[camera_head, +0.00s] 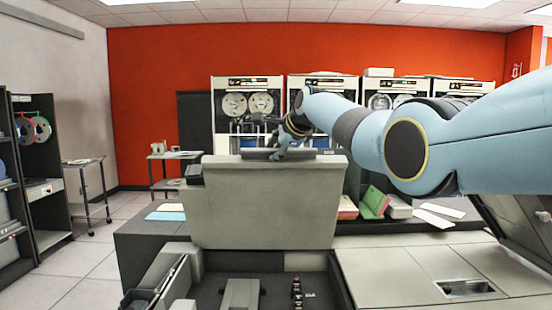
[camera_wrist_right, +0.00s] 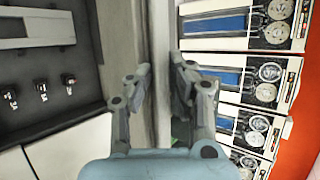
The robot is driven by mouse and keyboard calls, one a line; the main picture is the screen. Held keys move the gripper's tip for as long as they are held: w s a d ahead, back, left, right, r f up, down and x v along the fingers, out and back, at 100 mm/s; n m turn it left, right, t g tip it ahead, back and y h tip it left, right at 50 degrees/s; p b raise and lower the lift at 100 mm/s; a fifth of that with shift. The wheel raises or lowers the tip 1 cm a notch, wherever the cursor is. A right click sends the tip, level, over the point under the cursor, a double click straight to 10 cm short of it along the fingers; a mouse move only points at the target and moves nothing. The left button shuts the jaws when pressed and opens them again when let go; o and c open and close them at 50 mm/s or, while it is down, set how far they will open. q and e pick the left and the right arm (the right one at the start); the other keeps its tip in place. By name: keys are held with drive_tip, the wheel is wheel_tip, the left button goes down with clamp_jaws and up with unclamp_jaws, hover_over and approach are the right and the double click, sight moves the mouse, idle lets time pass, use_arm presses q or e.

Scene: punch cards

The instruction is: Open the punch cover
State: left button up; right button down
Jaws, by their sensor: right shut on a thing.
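The punch cover (camera_head: 265,210) is a wide grey panel, standing raised and roughly upright in the middle of the head view. Below and in front of it, the dark inside of the punch (camera_head: 210,292) is uncovered. My right gripper (camera_head: 282,150) is at the cover's top edge. In the right wrist view the cover's edge (camera_wrist_right: 161,30) runs between the two fingers of my right gripper (camera_wrist_right: 158,72), which is shut on it. The fingertips are partly hidden behind the cover in the head view. My left gripper is not in view.
My right arm crosses from the right above the desk. Card stacks (camera_head: 374,203) and loose papers lie behind the machine. A flat grey top (camera_head: 415,275) extends to the right. Tape cabinets (camera_head: 232,105) line the back wall; a cart (camera_head: 88,195) stands left.

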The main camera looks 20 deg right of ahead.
drive_tip(key=shift+w+d+r, duration=0.1)
drive_tip(key=shift+w+r, duration=0.15)
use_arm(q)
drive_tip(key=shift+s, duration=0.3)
use_arm(e)
drive_tip(key=c, duration=1.3)
unclamp_jaws()
drive_tip(key=shift+f, duration=0.1)
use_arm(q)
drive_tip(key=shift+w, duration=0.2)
use_arm(e)
drive_tip(key=shift+s, duration=0.1)
drive_tip(key=v, duration=1.2)
